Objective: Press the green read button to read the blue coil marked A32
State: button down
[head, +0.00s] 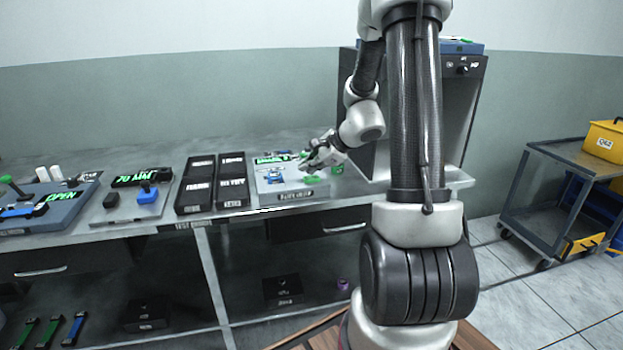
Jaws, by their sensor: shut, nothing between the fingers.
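A pale reader unit (300,194) stands on the bench left of my arm, with a green lit display along its back edge and dark lettering on its front. A small blue item (277,179) lies on its left part; it may be the blue coil, but no A32 mark is readable. A green patch (312,179), perhaps the read button, shows on the unit just below my gripper. My gripper (304,167) is shut and empty over the unit's right part, and hides some of it. I cannot tell whether it touches the green patch.
Two black labelled trays (232,182) stand left of the unit. Further left are a device with a blue block (147,195) and a blue fixture reading OPEN (45,204). A tall grey cabinet (465,110) stands behind my arm. A cart (555,190) with a yellow bin (606,142) is at right.

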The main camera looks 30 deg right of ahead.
aim_at(310, 180)
jog(key=shift+r, duration=0.25)
jog(key=shift+r, duration=2.4)
jog(key=shift+s+a+n, duration=0.15)
jog(key=shift+s+n, duration=0.05)
jog(key=shift+n, duration=0.3)
jog(key=s+a+n+g, duration=0.3)
jog(key=s+n+g, duration=0.2)
jog(key=s+n, duration=0.65)
jog(key=s+a+r+n+h, duration=0.1)
jog(key=s+r+n, duration=0.3)
jog(key=s, duration=0.5)
jog(key=s+a+r+n+t+h, duration=0.1)
jog(key=s+a+r+n+h, duration=0.1)
jog(key=s+r+n, duration=0.3)
jog(key=s+r+h, duration=0.1)
jog(key=s, duration=0.3)
jog(key=shift+s+r, duration=0.25)
jog(key=shift+r, duration=0.15)
